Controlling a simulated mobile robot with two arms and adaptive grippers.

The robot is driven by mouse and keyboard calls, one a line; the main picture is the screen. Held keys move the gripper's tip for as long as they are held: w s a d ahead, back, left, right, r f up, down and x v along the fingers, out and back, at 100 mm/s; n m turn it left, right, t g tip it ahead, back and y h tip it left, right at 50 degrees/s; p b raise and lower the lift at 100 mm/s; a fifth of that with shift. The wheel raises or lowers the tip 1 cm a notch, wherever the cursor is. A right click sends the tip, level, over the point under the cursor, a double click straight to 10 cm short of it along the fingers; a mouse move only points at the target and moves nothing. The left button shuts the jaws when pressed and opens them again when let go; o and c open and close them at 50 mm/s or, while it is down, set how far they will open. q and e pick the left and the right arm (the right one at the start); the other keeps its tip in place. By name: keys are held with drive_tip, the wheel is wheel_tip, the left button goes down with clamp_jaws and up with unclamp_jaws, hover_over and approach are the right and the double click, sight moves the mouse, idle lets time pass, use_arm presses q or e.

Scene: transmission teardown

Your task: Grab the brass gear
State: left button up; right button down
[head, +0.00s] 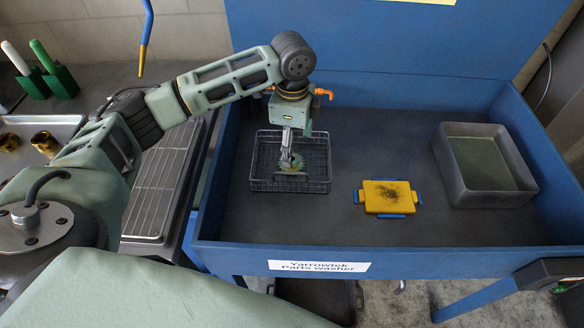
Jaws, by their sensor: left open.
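A small toothed gear (297,167), greenish with some yellow, lies in a dark wire basket (318,185) inside the blue parts washer. My left gripper (290,161) points straight down into the basket, with its fingertips right at the gear. It is open and partly covers the gear. I cannot tell whether the fingers touch the gear. My right gripper does not show.
The blue washer (400,257) has raised walls around the basket. On its floor are a yellow block with blue tabs (386,203) and a grey bin (462,191). Brass-coloured parts (44,142) sit on a tray at left.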

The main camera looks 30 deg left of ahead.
use_arm(q)
drive_tip(key=f, duration=0.7)
drive_tip(key=shift+w+a+f, duration=0.15)
drive_tip(key=shift+w+a, duration=0.2)
